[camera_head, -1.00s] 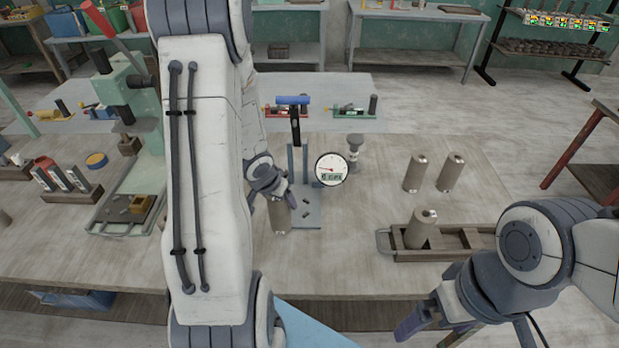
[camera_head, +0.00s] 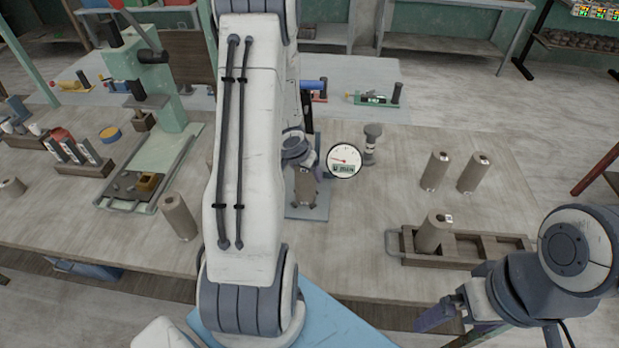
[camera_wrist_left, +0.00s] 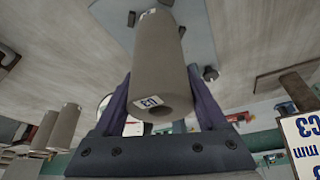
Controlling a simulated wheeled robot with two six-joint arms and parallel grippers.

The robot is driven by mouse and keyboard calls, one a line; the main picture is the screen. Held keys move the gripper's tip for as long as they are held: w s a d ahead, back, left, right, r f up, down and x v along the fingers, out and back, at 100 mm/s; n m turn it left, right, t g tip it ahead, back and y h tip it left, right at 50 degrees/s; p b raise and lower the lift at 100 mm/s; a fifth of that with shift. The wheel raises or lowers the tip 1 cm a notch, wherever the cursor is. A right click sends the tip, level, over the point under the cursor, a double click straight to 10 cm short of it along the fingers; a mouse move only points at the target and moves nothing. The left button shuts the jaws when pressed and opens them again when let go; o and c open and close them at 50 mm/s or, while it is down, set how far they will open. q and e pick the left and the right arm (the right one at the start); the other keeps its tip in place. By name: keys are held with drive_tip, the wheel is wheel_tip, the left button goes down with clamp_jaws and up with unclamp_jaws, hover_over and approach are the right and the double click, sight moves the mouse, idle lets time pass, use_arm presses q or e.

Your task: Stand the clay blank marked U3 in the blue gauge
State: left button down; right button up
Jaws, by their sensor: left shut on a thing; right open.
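My left gripper (camera_head: 303,158) is shut on a clay blank (camera_head: 305,188), a grey-brown cylinder held upright over the base plate of the blue gauge (camera_head: 294,212). In the left wrist view the blank (camera_wrist_left: 158,55) lies between the two fingers, and its label looks like an upside-down U3. Its bore shows at the near end. I cannot tell whether its foot touches the plate. My right gripper (camera_head: 438,318) is open and empty at the table's front edge.
A wooden tray (camera_head: 480,262) at right holds one blank (camera_head: 433,232). Two blanks (camera_head: 434,170) stand behind it. Another blank (camera_head: 180,216) stands left of my arm. A knobbed grey post (camera_head: 371,146) is right of the dial. A green press (camera_head: 150,110) stands at left.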

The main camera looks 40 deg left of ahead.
use_arm(q)
drive_tip(key=shift+w+f, duration=0.1)
drive_tip(key=shift+f, duration=0.15)
unclamp_jaws()
drive_tip(key=p+v, duration=0.8)
drive_tip(key=v, duration=0.4)
drive_tip(key=shift+s+r, duration=0.2)
drive_tip(key=shift+r, duration=0.05)
